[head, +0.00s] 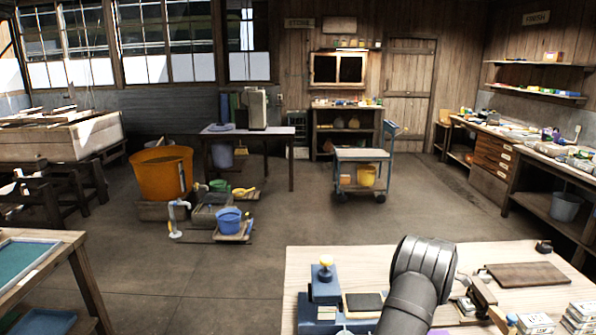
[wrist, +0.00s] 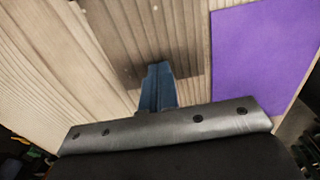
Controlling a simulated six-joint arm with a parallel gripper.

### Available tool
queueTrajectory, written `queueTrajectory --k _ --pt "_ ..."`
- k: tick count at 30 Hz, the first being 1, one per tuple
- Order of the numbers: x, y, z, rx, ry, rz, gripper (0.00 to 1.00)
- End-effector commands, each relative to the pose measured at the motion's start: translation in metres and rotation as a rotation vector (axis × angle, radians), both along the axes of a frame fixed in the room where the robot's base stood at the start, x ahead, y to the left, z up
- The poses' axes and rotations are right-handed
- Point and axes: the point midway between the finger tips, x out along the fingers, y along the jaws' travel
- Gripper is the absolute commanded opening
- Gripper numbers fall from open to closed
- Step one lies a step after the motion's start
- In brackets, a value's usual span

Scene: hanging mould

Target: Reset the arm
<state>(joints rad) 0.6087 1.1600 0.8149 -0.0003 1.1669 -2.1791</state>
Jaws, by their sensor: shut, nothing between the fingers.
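My gripper (wrist: 158,85) shows in the wrist view as two blue-grey fingers pressed together, with nothing between them. It points at a pale wooden surface (wrist: 55,55). A darker brown wooden patch (wrist: 130,35) lies around and beyond the fingertips. I cannot tell whether they touch it. In the head view my dark grey arm rises over the workbench (head: 335,262) at the lower right. I cannot make out my gripper clearly in that view.
A flat purple sheet (wrist: 262,60) is right of the fingers.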

Motion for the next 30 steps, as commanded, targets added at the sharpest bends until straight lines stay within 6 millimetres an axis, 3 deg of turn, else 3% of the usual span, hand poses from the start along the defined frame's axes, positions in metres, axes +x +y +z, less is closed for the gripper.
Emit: queueTrajectory --k 10,21,30 --pt "0.0 0.07 0.001 0.001 0.001 0.003 0.0" --pt "0.0 0.069 0.07 -0.001 -0.003 0.0 0.0" --pt "0.0 0.069 0.093 0.0 -0.001 0.0 0.0"
